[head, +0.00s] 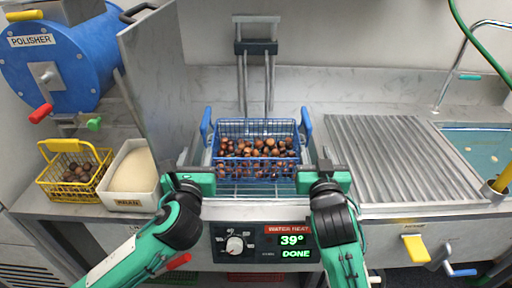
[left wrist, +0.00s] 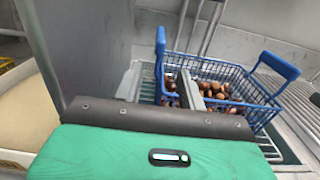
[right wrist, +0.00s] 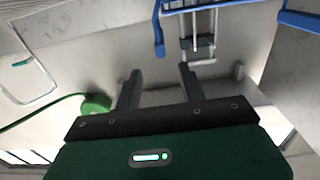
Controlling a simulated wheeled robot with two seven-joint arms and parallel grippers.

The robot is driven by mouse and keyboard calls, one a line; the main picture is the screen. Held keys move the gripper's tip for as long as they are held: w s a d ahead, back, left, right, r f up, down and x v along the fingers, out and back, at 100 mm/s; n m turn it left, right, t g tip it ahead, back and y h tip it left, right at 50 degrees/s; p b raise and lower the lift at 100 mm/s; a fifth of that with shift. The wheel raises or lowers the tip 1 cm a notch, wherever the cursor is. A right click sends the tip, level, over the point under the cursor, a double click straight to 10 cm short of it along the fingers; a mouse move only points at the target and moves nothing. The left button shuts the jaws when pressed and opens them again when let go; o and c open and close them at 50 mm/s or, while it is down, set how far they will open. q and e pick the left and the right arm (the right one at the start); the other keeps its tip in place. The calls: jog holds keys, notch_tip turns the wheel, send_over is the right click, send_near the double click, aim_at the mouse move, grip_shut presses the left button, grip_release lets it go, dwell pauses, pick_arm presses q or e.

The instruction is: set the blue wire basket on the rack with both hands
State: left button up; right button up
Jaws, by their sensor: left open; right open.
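The blue wire basket (head: 257,174) holds brown chestnuts and sits level in the steel basin at the middle, over the wire rack (head: 232,190). Its two raised blue handles stand at its left and right sides. Whether its bottom rests on the rack is hidden. My left gripper (head: 195,163) is open near the front left of the basket. My right gripper (head: 318,162) is open near the front right. In the right wrist view its fingers (right wrist: 159,78) are empty, with blue handle parts above.
An upright steel panel (head: 157,90) stands left of the basin. A yellow basket (head: 58,190) and a white bran box (head: 131,190) are further left. A ribbed drainboard (head: 378,155) lies right. The front display (head: 293,241) reads 39° and DONE.

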aim_at(205, 123)
pick_arm(q)
jog(key=w, duration=1.4)
jog(key=shift+f, duration=0.1)
pick_arm(e)
jog(key=w, duration=1.4)
jog(key=shift+f, duration=0.1)
pick_arm(q)
grip_shut()
pick_arm(e)
grip_shut()
